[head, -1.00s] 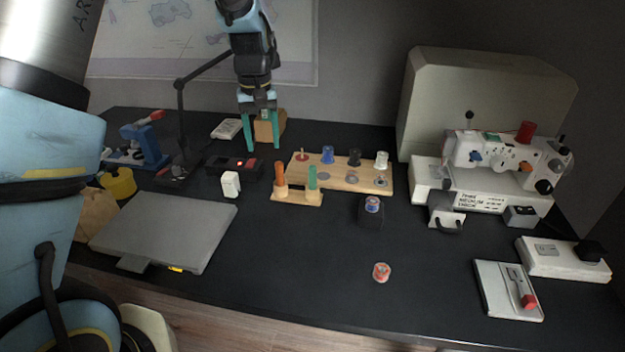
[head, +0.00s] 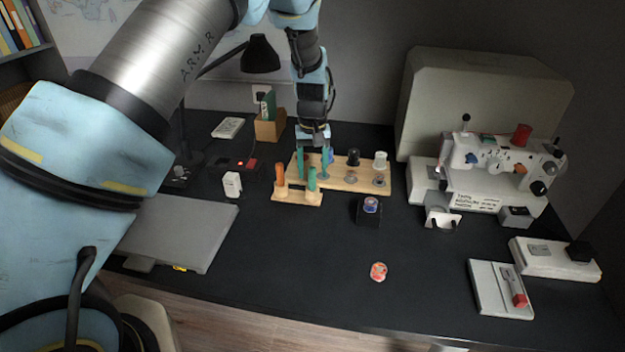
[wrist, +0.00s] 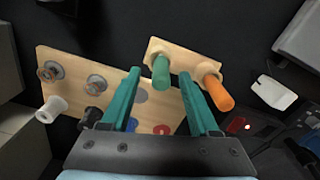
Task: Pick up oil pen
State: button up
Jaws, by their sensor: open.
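A small wooden stand (head: 297,198) holds two upright pen-like sticks, an orange one (head: 280,175) and a green one (head: 312,178). No label shows which is the oil pen. In the wrist view the green stick (wrist: 161,72) lies ahead, between the lines of the two fingers, and the orange stick (wrist: 218,93) is to its right. My gripper (head: 313,170) is open and empty, with teal fingers pointing down over the left part of the spool board, behind the stand. It also shows in the wrist view (wrist: 158,73), apart from both sticks.
The wooden spool board (head: 345,184) with several spools is right behind the stand. A white block (head: 232,184) is left, a dark spool holder (head: 369,210) right. The sewing machine (head: 490,170) stands further right. The front middle is mostly clear, with one red spool (head: 378,271).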

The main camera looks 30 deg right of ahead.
aim_at(312, 183)
jog(key=shift+f+p, duration=0.3)
jog(key=shift+f, duration=1.15)
jog(key=shift+c, duration=0.2)
grip_shut()
